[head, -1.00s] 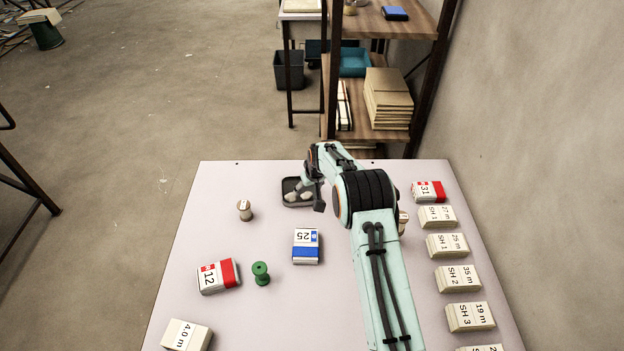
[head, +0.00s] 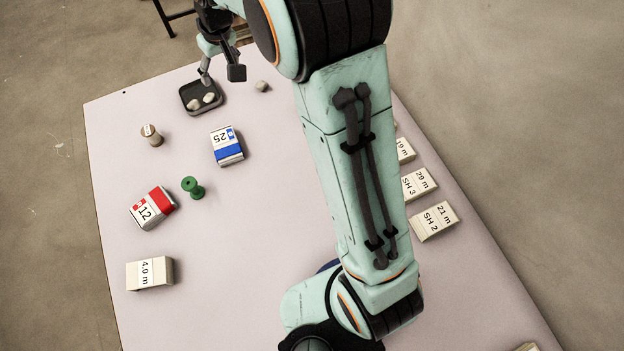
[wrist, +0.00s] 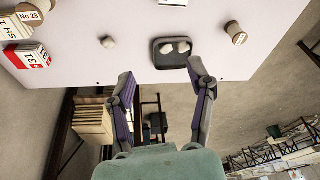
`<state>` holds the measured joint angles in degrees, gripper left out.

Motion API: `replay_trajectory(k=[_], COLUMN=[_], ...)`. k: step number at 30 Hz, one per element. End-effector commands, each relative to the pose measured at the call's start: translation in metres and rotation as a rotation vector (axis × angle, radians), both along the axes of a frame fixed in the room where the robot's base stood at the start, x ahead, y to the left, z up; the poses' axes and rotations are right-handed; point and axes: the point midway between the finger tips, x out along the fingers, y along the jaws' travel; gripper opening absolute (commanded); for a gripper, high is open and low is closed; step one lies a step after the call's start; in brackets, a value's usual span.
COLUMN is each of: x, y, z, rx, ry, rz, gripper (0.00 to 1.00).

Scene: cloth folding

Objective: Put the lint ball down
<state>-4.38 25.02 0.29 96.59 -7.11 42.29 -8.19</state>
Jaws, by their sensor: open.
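Two pale grey lint balls (head: 208,98) lie in a small dark tray (head: 189,87) near the table's far edge. A third lint ball (head: 262,86) rests on the bare table to the right of the tray. My gripper (head: 221,76) is above the tray's far right side, fingers apart and empty. In the wrist view the open gripper (wrist: 161,73) points toward the tray (wrist: 155,60), which holds two balls (wrist: 183,47). The loose ball (wrist: 108,42) lies to the left there, apart from the fingers.
A wooden spool (head: 152,134), a blue-banded box (head: 227,147), a green spool (head: 193,188), a red-banded box (head: 153,208) and a cream block (head: 150,274) stand on the left half. Labelled blocks (head: 434,221) line the right edge. My arm hides part of the table.

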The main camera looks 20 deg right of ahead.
Motion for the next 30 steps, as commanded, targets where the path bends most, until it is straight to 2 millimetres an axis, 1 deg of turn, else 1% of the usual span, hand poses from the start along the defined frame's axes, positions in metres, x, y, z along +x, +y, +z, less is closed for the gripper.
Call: replay_trajectory(k=[1,2,3,5,6,8,9,12,13,15,18,21,30], x=[-0.033,-0.055,-0.085,-0.131,-0.16,-0.201,-0.226,-0.275,-0.285,-0.304,-0.317,-0.32,-0.319], y=[-0.008,-0.013,-0.019,-0.026,-0.031,-0.036,-0.038,-0.042,-0.043,-0.044,-0.045,-0.045,-0.045], z=[0.021,0.03,0.04,0.05,0.053,0.055,0.053,0.046,0.044,0.039,0.035,0.034,0.035], rx=[-0.004,-0.006,-0.009,-0.013,-0.015,-0.017,-0.018,-0.021,-0.021,-0.023,-0.023,-0.024,-0.024], ry=[0.022,0.043,0.071,0.114,0.141,0.18,0.203,0.25,0.26,0.28,0.294,0.3,0.297], rz=[-0.021,-0.037,-0.056,-0.086,-0.103,-0.13,-0.146,-0.176,-0.182,-0.194,-0.203,-0.204,-0.203], gripper=[0.55,0.55,0.55,0.55,0.55,0.55,0.55,0.55,0.55,0.55,0.55,0.55,0.55])
